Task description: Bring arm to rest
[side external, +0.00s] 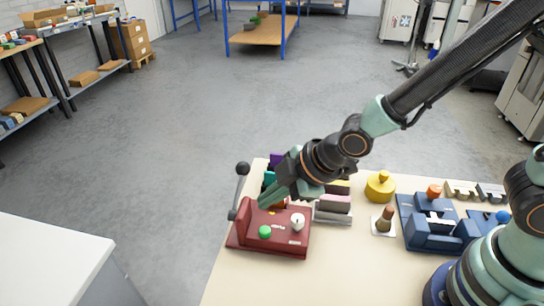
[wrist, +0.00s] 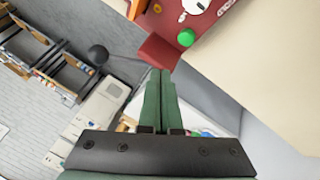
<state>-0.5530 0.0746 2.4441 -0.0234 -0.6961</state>
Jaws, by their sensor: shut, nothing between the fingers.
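My gripper (side external: 267,201) is shut and empty. It is tilted downward above the left part of a red fixture (side external: 268,244) near the left edge of the table. The fingers also show together in the wrist view (wrist: 160,75), pointing at the red upright block (wrist: 158,52) of the fixture. Whether the fingertips touch the fixture I cannot tell. The fixture bears a green button (side external: 265,231), a white round knob (side external: 297,221) and, at its left, a lever with a black ball (side external: 242,168). My gripper hides part of the fixture.
Behind my gripper, several coloured slabs (side external: 333,206) stand in a rack. To the right are a yellow knobbed weight (side external: 380,186), a brown peg-like piece (side external: 384,219) on a white pad, and a blue fixture (side external: 437,236). The table's front middle (side external: 350,275) is bare.

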